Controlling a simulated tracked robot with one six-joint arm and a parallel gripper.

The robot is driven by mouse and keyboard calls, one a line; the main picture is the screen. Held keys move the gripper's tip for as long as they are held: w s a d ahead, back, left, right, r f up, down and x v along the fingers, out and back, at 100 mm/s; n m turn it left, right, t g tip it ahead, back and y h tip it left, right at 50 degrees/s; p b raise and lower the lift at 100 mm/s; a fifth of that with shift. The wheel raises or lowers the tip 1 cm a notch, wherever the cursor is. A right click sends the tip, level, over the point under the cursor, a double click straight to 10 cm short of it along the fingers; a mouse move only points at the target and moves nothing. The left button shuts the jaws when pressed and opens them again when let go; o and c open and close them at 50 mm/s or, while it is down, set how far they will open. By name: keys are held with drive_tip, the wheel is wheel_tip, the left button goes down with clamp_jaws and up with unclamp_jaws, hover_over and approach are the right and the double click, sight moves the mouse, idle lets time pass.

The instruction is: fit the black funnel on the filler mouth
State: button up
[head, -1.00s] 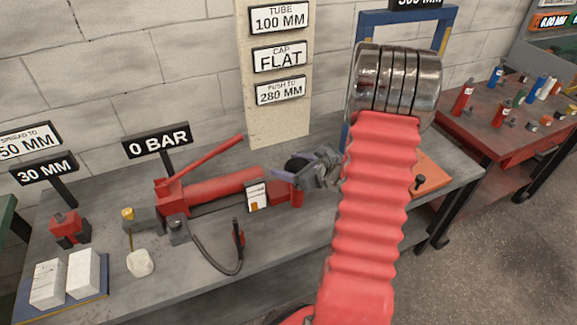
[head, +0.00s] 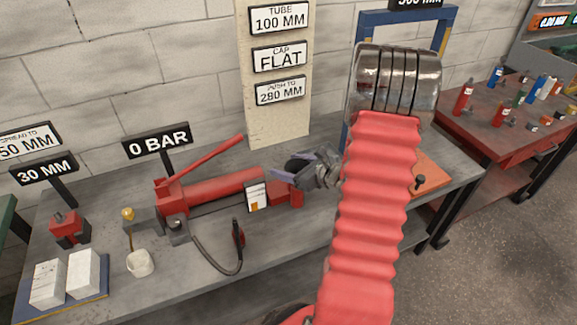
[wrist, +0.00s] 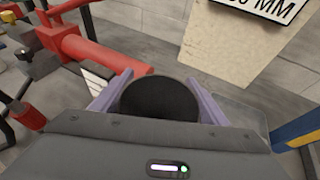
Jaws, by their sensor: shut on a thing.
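My gripper (head: 297,166) is shut on the black funnel (wrist: 160,98), which sits between the two purple fingers in the wrist view. I see its dark round mouth; its lower part is hidden. In the head view the funnel (head: 296,163) is held above the bench, by the right end of the red pump body (head: 220,187). I cannot clearly tell the filler mouth in these views.
The pump's red lever (head: 205,160) slants up behind it, and a black hose (head: 215,262) curves in front. A white cup (head: 140,262) and white blocks (head: 83,272) stand at front left. A blue frame (head: 447,35) rises right, behind my arm. The front middle bench is fairly clear.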

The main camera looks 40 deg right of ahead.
drive_tip(key=shift+a+f, duration=0.1)
drive_tip(key=shift+f, duration=1.25)
drive_tip(key=o, duration=1.1)
drive_tip(key=shift+r, duration=0.1)
drive_tip(key=v, duration=1.3)
drive_tip(key=shift+s+r, duration=0.1)
drive_tip(key=shift+s, duration=0.3)
